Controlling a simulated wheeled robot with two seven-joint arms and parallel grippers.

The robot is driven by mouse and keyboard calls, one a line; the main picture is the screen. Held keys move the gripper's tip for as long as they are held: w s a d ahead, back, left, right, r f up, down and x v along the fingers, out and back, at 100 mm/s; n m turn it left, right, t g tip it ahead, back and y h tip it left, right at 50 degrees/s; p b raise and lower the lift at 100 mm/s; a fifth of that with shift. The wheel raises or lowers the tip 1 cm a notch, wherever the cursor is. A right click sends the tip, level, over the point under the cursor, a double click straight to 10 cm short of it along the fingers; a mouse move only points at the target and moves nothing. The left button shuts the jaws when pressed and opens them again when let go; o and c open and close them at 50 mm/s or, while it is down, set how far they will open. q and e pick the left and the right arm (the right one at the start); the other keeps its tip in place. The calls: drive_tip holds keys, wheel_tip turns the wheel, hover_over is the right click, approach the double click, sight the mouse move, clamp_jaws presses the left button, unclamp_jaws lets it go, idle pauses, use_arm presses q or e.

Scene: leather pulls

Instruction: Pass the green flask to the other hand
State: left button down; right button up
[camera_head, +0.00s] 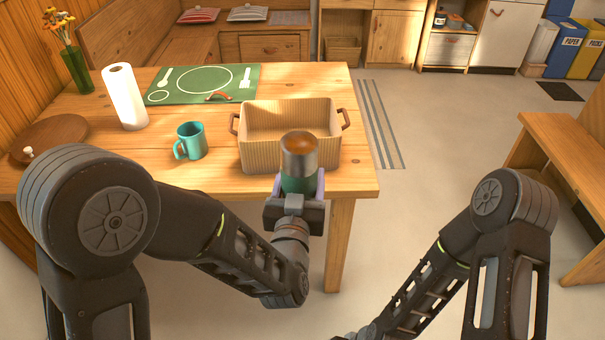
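The green flask (299,161) has a shiny metal top with a brownish end and a green lower body. It stands roughly upright in front of the wooden crate, near the table's front edge. My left gripper (297,185) has its lilac fingers on both sides of the green body and appears shut on it. Part of the flask's lower body is hidden by the gripper. My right arm (420,290) reaches down towards the bottom of the picture; its gripper is out of view.
A ribbed crate (257,157) with leather handles stands behind the flask on the wooden table (225,182). A teal mug (191,141), paper roll (124,97), green placemat (185,84) and round board (60,134) lie further left. Open floor lies right of the table, before a bench (560,140).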

use_arm(q)
drive_tip(key=m+h, duration=0.1)
drive_tip(key=a+f+m+g+h, duration=0.1)
drive_tip(key=h, duration=0.1)
drive_tip(key=f+m+h, duration=0.1)
drive_tip(key=h, duration=0.1)
drive_tip(key=shift+s+a, duration=0.15)
drive_tip(key=shift+s, duration=0.05)
drive_tip(key=f+m+g+h, duration=0.1)
drive_tip(key=h, duration=0.1)
drive_tip(key=m+g+h, duration=0.1)
drive_tip(key=m+h, duration=0.1)
drive_tip(key=a+f+m+g+h, duration=0.1)
drive_tip(key=g, duration=0.1)
drive_tip(key=shift+s+f+m+h, duration=0.3)
drive_tip(key=shift+s+m+h, duration=0.05)
drive_tip(key=shift+m+h, duration=0.05)
drive_tip(key=shift+s+a+f+m+g+h, duration=0.3)
drive_tip(key=shift+f+m+g+h, duration=0.5)
drive_tip(key=shift+m+g, duration=0.85)
drive_tip(key=shift+s+a+f+m+g+h, duration=0.3)
drive_tip(key=shift+f+m+g+h, duration=0.55)
drive_tip(key=shift+g, duration=1.35)
drive_tip(key=shift+s+a+f+m+g+h, duration=0.25)
drive_tip(key=shift+f+m+g+h, duration=0.5)
drive_tip(key=shift+m+g, duration=1)
drive_tip(key=shift+r+n, duration=0.15)
drive_tip(key=shift+n, duration=0.1)
